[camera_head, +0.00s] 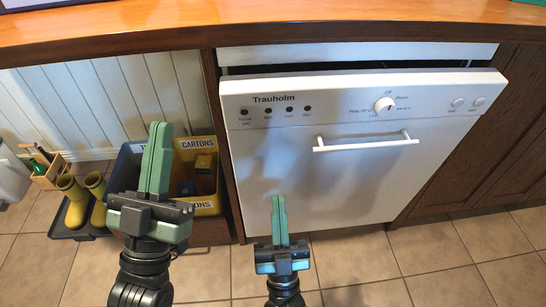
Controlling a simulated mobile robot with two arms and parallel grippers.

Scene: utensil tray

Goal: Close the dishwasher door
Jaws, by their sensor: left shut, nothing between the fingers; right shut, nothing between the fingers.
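The white dishwasher door (330,175) stands nearly upright under the counter. Its top edge leans out a little, and a dark gap shows between it and the white strip above. The door has a white bar handle (366,144), a round dial and several buttons. My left gripper (158,128) is shut and empty, pointing up in front of the bins, left of the door. My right gripper (279,200) is shut and empty, in front of the lower left part of the door. I cannot tell whether it touches the door.
A wooden counter (270,22) runs above the dishwasher. A bin with a yellow front marked CARTONS (207,143) stands left of it. Yellow boots (77,203) stand on a dark tray at the far left. The tiled floor (440,278) at the front right is clear.

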